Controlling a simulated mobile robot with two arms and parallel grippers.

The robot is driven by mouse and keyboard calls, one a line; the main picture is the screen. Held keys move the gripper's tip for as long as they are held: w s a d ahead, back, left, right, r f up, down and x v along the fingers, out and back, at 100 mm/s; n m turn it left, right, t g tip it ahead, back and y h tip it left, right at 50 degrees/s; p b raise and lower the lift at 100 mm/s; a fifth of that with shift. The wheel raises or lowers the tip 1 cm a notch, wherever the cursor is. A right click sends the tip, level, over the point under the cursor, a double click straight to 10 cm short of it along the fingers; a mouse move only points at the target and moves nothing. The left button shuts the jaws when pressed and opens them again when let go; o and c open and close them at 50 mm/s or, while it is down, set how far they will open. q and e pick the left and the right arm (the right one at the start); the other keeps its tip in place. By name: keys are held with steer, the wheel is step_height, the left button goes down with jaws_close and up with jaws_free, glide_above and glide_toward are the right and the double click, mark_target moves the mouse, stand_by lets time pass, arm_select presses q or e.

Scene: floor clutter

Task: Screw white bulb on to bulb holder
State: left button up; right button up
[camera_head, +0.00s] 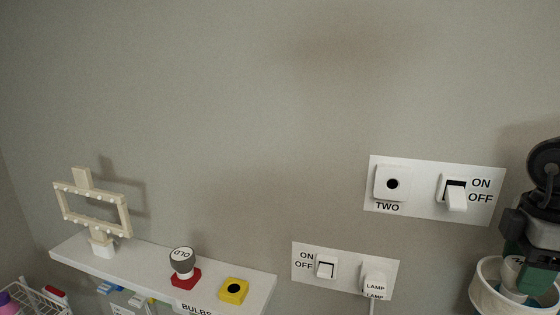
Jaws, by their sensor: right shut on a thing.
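My right gripper (522,272) is at the right edge, reaching down into a white basket (478,290). It is shut on a white bulb (511,268), only partly visible between the fingers and the rim. A yellow bulb holder (234,291) with a dark, empty hole sits at the right end of the white shelf (262,283). Left of it, a grey bulb (182,258) marked OLD stands upright on a red holder (185,281). My left gripper is out of view.
A wall plate (415,207) has a square socket marked TWO and an ON/OFF switch. A lower plate (298,275) has another switch and a lamp plug (375,281). A beige frame (92,208) stands at the shelf's left end. A wire basket (36,298) is lower left.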

steer(key=shift+f+m+b, duration=0.1)
steer(key=shift+m+b, duration=2)
steer(key=shift+m, duration=0.5)
steer(key=o, duration=0.7)
step_height(320, 180, up, 11)
